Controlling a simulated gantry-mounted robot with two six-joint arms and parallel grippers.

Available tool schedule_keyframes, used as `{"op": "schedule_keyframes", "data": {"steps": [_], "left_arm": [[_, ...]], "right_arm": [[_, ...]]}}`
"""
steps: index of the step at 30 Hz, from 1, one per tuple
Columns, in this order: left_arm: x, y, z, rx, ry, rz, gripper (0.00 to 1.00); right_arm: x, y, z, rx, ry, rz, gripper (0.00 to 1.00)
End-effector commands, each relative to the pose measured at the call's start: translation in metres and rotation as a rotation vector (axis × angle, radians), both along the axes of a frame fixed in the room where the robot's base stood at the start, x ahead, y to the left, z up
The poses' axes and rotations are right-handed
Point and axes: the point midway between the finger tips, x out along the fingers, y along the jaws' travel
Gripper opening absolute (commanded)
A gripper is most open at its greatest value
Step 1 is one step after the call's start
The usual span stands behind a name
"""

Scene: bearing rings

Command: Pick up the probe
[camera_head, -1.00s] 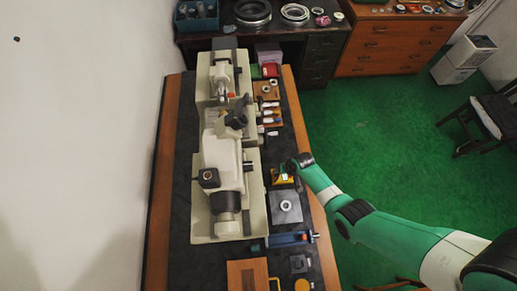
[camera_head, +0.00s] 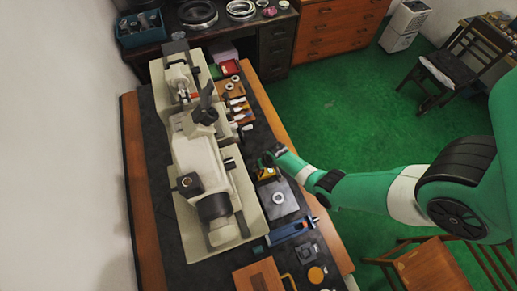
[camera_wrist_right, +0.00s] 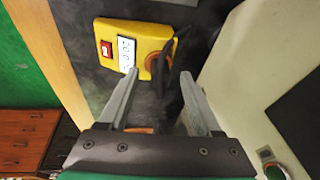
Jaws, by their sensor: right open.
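A yellow box (camera_wrist_right: 106,32) with a red switch and a small display lies on the dark bench top in the right wrist view. An orange round part (camera_wrist_right: 155,65) and a dark cable (camera_wrist_right: 181,45) are at its right end. I cannot tell for sure which part is the probe; a dark slim shape between the fingers is unclear. My right gripper (camera_wrist_right: 158,75) is open, its fingers pointing at the box's right end, with nothing visibly held. In the head view the right gripper (camera_head: 268,159) is over the bench beside the machine, partly covering the yellow box (camera_head: 266,172). My left gripper is out of view.
The long beige machine (camera_head: 200,160) stands close to the left of the gripper. A grey plate with a ring (camera_head: 277,201) and a blue tool (camera_head: 291,231) lie nearer on the bench. Small rings and parts lie farther back. Green floor (camera_head: 345,120) is open at right.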

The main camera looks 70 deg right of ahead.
Motion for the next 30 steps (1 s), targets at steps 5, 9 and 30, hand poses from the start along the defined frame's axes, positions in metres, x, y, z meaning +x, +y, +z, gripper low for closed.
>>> {"op": "schedule_keyframes", "data": {"steps": [5,9,30], "left_arm": [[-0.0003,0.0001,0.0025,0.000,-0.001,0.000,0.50],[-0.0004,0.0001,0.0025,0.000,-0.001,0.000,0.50],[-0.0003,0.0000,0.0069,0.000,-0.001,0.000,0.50]], "right_arm": [[0.0002,-0.0001,0.0022,0.000,0.000,0.000,0.62],[0.0001,0.0000,0.0022,0.000,0.000,0.000,0.37],[-0.0001,0.0008,0.0065,0.001,0.001,0.001,0.00]]}}
